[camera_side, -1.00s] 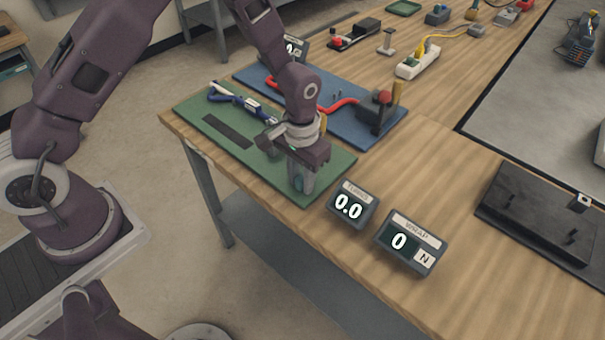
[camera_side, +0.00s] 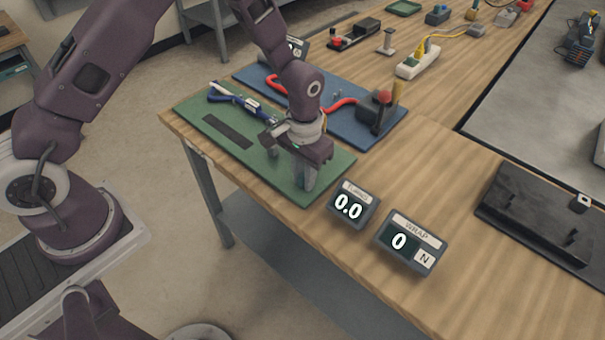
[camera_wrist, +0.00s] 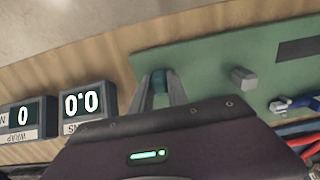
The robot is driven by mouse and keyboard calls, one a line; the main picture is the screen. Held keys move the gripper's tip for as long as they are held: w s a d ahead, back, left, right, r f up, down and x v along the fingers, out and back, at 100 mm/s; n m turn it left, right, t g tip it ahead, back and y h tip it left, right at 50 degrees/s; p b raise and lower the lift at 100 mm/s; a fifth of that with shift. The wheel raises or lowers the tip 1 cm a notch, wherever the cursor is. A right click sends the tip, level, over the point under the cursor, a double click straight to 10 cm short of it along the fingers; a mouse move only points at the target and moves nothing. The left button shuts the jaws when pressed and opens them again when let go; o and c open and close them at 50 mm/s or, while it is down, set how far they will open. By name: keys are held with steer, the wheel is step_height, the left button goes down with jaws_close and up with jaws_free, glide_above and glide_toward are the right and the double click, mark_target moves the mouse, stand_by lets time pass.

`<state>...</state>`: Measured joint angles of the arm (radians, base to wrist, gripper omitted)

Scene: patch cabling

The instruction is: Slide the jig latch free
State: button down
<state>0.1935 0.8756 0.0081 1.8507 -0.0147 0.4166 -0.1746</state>
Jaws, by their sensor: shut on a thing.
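My gripper (camera_side: 304,186) points down at the near right end of the green board (camera_side: 187,105). In the wrist view, my gripper (camera_wrist: 161,92) has its two fingers on either side of a small teal piece (camera_wrist: 159,82), which I take to be the jig latch. The fingers are shut on it. In the side view the fingers and wrist mostly hide this piece. A grey block (camera_wrist: 243,77) stands on the green board, apart from the fingers. A blue and white cable-like part (camera_side: 237,98) lies at the board's far end, beside a dark strip (camera_side: 227,131).
Two displays, reading 0.0 (camera_side: 352,205) and 0 (camera_side: 408,243), stand close to the right of my gripper. Behind is a blue mat (camera_side: 345,128) with a red cable (camera_side: 340,104) and a grey box with a lever (camera_side: 378,110).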

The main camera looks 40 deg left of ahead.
steer(key=shift+w, duration=1.15)
steer(key=c, duration=1.3)
jaws_free()
step_height(320, 180, up, 8)
